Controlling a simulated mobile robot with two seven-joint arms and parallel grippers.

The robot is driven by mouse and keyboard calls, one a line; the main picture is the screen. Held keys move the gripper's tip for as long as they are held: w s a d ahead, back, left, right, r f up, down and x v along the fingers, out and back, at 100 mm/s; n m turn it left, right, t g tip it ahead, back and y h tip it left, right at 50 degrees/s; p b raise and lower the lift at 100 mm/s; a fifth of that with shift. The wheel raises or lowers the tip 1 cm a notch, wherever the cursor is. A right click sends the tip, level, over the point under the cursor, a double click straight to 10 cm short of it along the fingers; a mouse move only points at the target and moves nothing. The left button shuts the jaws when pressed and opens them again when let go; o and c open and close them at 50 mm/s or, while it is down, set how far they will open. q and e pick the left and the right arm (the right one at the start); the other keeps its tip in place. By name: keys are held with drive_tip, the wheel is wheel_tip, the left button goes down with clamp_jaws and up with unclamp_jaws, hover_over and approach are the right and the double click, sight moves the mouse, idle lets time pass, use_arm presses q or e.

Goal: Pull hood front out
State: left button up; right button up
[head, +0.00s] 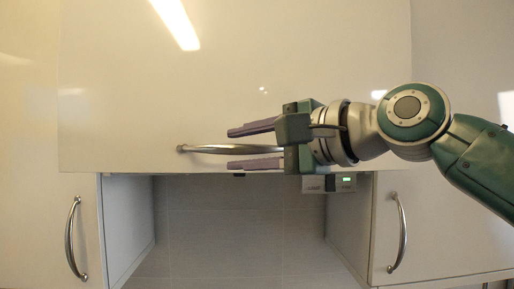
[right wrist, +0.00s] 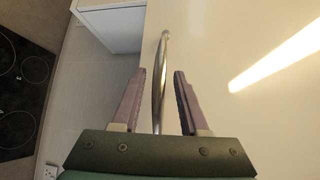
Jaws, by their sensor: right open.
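The hood front (head: 130,90) is a wide glossy cream panel at the top of the head view. It looks closed, in line with the panels beside it. A curved metal bar handle (head: 215,149) runs along its lower edge. My right gripper (head: 250,147) is open at the handle, one finger above the bar and one below. In the right wrist view the handle (right wrist: 161,75) passes between the two spread fingers, with gaps on both sides. The gripper hides the handle's right end in the head view. My left gripper is not in view.
Cabinet doors with vertical handles stand at lower left (head: 75,238) and lower right (head: 398,232). Below the hood front is an open tiled recess (head: 235,225). A dark cooktop (right wrist: 22,90) shows in the right wrist view.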

drive_tip(key=b+v, duration=0.4)
drive_tip(key=v, duration=0.4)
drive_tip(key=shift+s+d, duration=0.25)
